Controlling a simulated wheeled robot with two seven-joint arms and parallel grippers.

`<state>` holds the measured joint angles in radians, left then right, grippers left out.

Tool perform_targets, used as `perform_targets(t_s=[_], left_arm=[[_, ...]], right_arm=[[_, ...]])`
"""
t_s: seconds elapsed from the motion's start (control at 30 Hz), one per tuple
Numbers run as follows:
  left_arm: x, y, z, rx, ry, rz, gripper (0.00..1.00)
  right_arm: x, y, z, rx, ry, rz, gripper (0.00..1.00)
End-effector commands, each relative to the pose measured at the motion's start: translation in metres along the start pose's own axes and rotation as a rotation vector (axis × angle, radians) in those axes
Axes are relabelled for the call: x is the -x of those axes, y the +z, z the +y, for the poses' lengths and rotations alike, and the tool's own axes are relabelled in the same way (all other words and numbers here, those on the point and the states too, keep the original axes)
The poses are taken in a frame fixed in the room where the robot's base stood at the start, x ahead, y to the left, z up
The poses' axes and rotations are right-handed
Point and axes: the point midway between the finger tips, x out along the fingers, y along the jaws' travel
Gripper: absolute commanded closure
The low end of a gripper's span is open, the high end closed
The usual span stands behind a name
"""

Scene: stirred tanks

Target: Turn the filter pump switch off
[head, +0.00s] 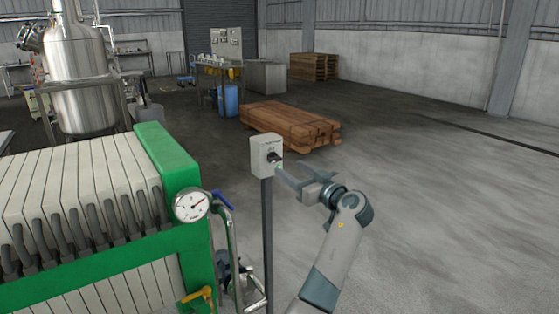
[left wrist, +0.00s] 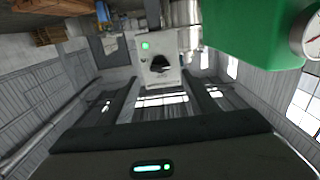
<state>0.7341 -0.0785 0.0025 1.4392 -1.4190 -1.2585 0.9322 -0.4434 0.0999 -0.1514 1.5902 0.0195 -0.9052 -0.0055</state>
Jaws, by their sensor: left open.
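The filter pump switch is a small pale grey box (head: 266,155) on a thin dark post (head: 268,240), right of the green filter press. Its black knob (head: 274,158) sits on the box's front. In the left wrist view the box (left wrist: 143,70) shows a lit green lamp (left wrist: 145,46) above the black knob (left wrist: 160,66). My left gripper (head: 298,178) is open just right of the box, its fingers pointing at it. In the left wrist view the knob appears between the spread fingertips (left wrist: 163,84); I cannot tell whether they touch it. My right gripper is not in view.
The green filter press (head: 165,150) with a round gauge (head: 191,205) and pipes stands close on the left. A stack of timber (head: 290,122) lies behind the switch. A steel tank (head: 85,75) stands at the back left. The floor on the right is clear.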

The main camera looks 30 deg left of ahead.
Motion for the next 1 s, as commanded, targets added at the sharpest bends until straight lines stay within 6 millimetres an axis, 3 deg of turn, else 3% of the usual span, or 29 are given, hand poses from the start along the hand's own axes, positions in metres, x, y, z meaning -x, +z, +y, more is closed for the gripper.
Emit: perform_targets(t_s=[0.2,0.4,0.87,0.9,1.0], left_arm=[[-0.04,-0.002,-0.001,-0.002,-0.002,0.001,0.47],[-0.064,-0.001,0.0,-0.002,0.0,0.0,0.47],[-0.074,0.0,0.0,0.0,0.001,0.0,0.47],[-0.074,0.0,0.0,0.0,0.001,0.0,0.49],[-0.073,0.0,0.0,0.0,0.001,0.0,0.73]], right_arm=[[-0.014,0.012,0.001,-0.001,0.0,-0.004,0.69],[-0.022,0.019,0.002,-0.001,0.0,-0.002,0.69],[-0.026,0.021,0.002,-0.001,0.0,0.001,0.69],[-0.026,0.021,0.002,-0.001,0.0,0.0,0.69],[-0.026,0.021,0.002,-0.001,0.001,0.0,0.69]])
